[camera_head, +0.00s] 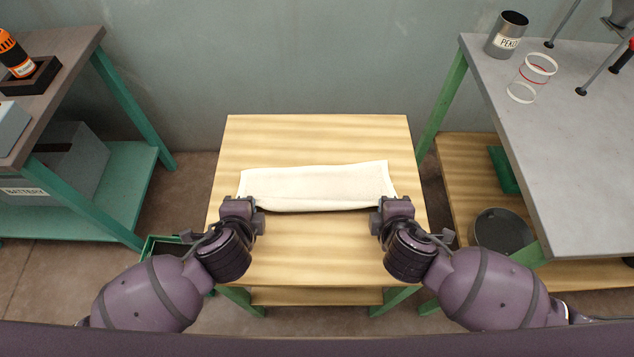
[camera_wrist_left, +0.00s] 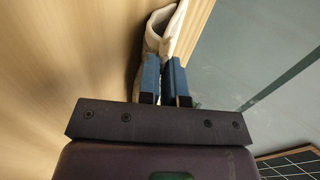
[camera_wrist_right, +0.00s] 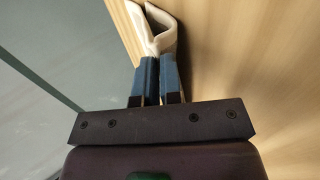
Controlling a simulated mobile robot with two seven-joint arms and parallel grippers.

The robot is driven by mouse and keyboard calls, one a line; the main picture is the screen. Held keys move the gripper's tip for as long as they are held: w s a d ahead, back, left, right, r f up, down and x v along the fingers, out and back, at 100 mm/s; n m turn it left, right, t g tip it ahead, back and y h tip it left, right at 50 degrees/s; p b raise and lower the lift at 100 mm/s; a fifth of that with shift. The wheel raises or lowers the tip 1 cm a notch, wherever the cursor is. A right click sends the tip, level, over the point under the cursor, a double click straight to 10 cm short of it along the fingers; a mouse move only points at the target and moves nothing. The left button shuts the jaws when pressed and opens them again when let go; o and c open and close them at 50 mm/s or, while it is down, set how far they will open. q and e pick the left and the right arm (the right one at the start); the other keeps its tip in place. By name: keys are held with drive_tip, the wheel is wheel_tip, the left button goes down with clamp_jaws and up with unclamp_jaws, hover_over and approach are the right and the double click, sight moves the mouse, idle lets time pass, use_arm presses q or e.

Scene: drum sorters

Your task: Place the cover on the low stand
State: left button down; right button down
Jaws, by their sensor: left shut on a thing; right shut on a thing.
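The cover (camera_head: 318,186) is a cream, folded cloth, roughly rectangular, lying over the low stand (camera_head: 318,132) with a light wooden top. My left gripper (camera_head: 240,205) is shut on the cover's near left corner. My right gripper (camera_head: 392,208) is shut on its near right corner. In the left wrist view the cover (camera_wrist_left: 160,35) is bunched beyond the blue fingers (camera_wrist_left: 163,82). In the right wrist view the cover (camera_wrist_right: 152,30) shows a fold pinched by the fingers (camera_wrist_right: 157,80). I cannot tell how much of the cloth touches the wood.
A dark bench (camera_head: 60,70) with a green frame stands left, with a grey box (camera_head: 70,160) below. The wooden top is bare behind and in front of the cover.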

idle(0.3)
use_arm(q)
drive_tip(key=c, duration=1)
unclamp_jaws()
use_arm(e)
drive_tip(key=c, duration=1)
unclamp_jaws()
use_arm(q)
drive_tip(key=shift+s, duration=0.1)
use_arm(e)
drive_tip(key=shift+s, duration=0.1)
use_arm(q)
drive_tip(key=shift+s+r, duration=0.1)
drive_tip(key=shift+r, duration=0.25)
use_arm(e)
drive_tip(key=shift+s+r, duration=0.1)
drive_tip(key=shift+r, duration=0.25)
use_arm(q)
drive_tip(key=s+r, duration=0.5)
drive_tip(key=r, duration=0.3)
drive_tip(key=shift+s, duration=0.35)
use_arm(e)
drive_tip(key=s+r, duration=0.5)
drive_tip(key=r, duration=0.3)
drive_tip(key=shift+s, duration=0.35)
use_arm(q)
drive_tip(key=shift+r, duration=0.1)
use_arm(e)
drive_tip(key=shift+r, duration=0.1)
